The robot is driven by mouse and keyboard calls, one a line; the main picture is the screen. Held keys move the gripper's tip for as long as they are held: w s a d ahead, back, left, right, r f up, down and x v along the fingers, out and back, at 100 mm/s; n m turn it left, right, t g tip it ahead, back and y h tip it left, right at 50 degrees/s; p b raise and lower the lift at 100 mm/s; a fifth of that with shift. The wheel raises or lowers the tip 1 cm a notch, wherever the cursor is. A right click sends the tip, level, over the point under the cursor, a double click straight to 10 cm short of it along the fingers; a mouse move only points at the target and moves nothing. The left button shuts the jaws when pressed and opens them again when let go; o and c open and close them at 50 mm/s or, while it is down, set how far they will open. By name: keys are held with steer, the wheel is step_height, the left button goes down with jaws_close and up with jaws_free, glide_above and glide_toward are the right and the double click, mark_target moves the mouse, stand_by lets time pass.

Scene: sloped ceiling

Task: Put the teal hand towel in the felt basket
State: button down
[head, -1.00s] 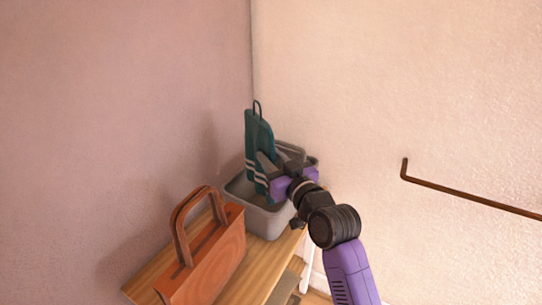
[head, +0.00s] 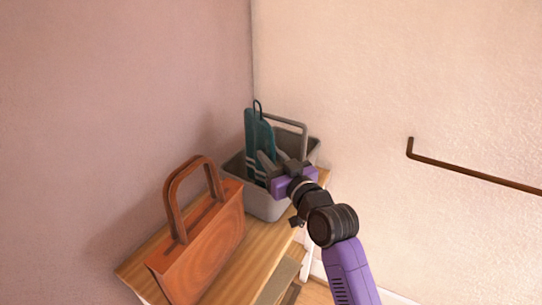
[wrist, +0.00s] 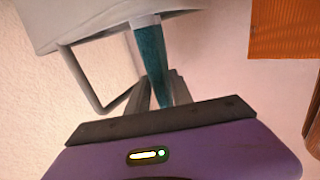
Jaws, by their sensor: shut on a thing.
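The teal hand towel (head: 258,138) has pale stripes and a loop at its top. It stands upright at the grey felt basket (head: 268,206), its lower part inside the rim in the head view. My gripper (head: 266,163) is shut on the towel, at the basket's opening. In the wrist view the towel (wrist: 152,62) runs between the fingers, and part of the basket (wrist: 95,18) shows beyond. The fingers hide some of the towel, and its lower end is out of sight in the basket.
The basket's grey handle (head: 304,140) stands up behind my gripper. An orange-brown wooden bag-shaped carrier (head: 205,245) stands left of the basket on the wooden bench (head: 262,262). Walls close in behind. A brown rail (head: 470,173) is on the right wall.

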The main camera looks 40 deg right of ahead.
steer(key=c, duration=1.1)
jaws_free()
steer(key=shift+o, duration=0.2)
steer(key=shift+s, duration=0.1)
steer(key=v, duration=0.6)
steer(key=shift+s+a+f+b, duration=0.1)
steer(key=shift+s+b, duration=0.25)
steer(key=shift+s+a, duration=0.1)
steer(key=shift+s, duration=0.35)
